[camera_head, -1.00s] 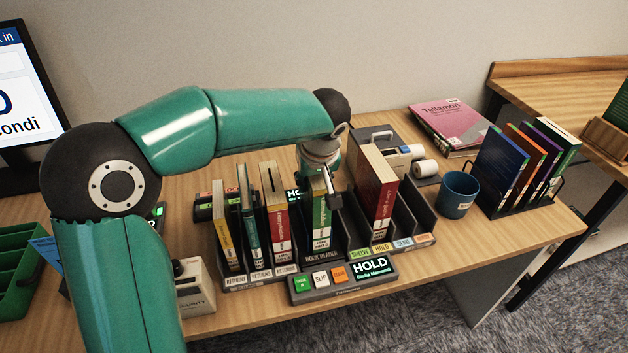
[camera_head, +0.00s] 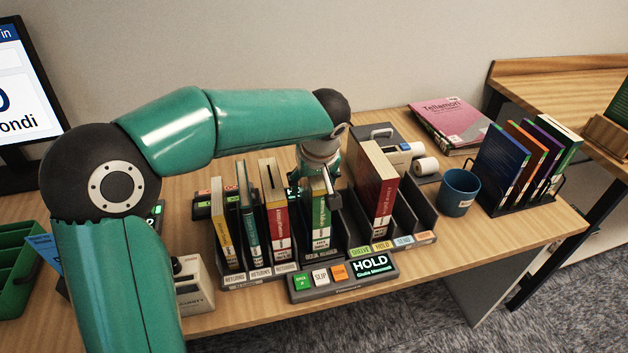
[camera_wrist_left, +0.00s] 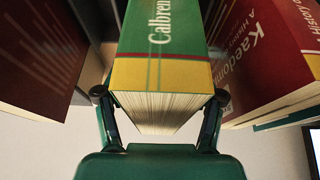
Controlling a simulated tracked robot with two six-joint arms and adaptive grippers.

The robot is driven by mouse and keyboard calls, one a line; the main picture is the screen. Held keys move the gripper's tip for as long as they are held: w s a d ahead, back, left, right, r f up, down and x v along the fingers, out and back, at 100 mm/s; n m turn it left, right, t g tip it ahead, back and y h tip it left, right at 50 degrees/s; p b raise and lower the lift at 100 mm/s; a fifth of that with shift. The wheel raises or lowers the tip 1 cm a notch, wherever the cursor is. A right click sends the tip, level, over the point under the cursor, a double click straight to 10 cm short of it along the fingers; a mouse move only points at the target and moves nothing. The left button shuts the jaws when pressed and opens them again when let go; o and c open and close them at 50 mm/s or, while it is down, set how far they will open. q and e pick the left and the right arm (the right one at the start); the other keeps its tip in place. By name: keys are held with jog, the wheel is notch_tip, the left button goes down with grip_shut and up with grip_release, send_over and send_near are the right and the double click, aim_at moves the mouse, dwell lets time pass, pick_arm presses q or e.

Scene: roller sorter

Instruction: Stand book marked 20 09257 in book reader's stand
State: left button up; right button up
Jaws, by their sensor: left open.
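A green book (camera_head: 320,222) with a yellow and red band stands upright in the slot labelled BOOK READER, in the middle of the desk rack. Its spine label is too small to read for certain. My left gripper (camera_head: 322,190) is at the top of this book. In the left wrist view the green book (camera_wrist_left: 164,45), titled "Calbren…", has its yellow-banded end between the two open fingers (camera_wrist_left: 160,112), one on each side. I cannot tell whether the fingers touch it. My right gripper is not in view.
Yellow, teal and red books stand in the RETURNS slots (camera_head: 261,274) to the left. A thick red book (camera_head: 377,190) stands to the right. A panel reading HOLD (camera_head: 345,279) is in front. A blue cup (camera_head: 458,192) and a rack of books (camera_head: 515,200) stand farther right.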

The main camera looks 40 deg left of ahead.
pick_arm(q)
jog(key=v, duration=1.2)
